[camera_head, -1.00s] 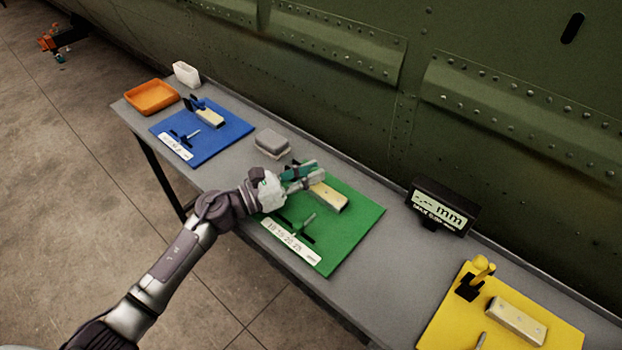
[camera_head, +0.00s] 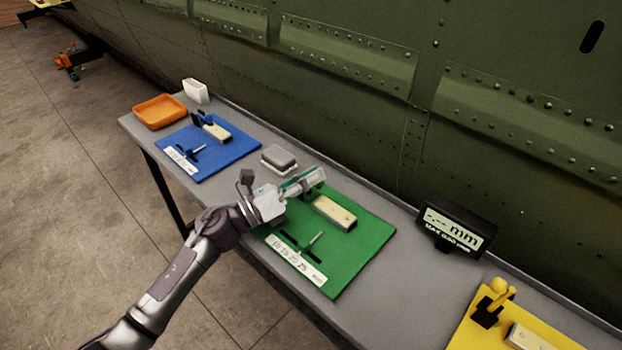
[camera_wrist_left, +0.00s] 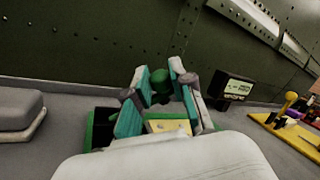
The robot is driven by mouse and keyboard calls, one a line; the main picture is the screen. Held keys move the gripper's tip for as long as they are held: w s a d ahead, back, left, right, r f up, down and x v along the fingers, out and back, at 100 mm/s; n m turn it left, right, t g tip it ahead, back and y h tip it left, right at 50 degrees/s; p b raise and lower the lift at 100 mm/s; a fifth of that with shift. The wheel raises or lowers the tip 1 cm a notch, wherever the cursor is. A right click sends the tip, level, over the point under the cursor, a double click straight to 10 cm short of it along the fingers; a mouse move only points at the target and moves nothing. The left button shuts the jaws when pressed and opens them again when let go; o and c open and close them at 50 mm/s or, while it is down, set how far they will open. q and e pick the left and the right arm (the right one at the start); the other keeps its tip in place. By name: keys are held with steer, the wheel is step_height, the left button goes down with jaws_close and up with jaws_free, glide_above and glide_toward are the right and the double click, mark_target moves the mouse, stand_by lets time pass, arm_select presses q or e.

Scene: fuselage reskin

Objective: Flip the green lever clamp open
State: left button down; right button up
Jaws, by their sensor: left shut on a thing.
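The green lever clamp shows in the left wrist view as a rounded green knob (camera_wrist_left: 160,84) between my left gripper's fingertips. In the head view my gripper hides most of the clamp. My left gripper (camera_head: 304,182) is shut on this lever, above the back left part of the green board (camera_head: 362,262). In the left wrist view its teal finger pads (camera_wrist_left: 160,98) stand on both sides of the knob. A pale block (camera_head: 334,212) lies on the green board just right of the gripper. My right gripper is not in view.
A grey block (camera_head: 279,158) sits behind the gripper. The blue board (camera_head: 232,150) and orange tray (camera_head: 160,112) are at left. A display reading "mm" (camera_head: 452,225) and a yellow board (camera_head: 470,330) are at right. The green fuselage wall (camera_head: 350,100) runs behind the table.

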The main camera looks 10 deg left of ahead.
arm_select(q)
steer(key=c, duration=1)
jaws_free()
steer(key=v, duration=1.2)
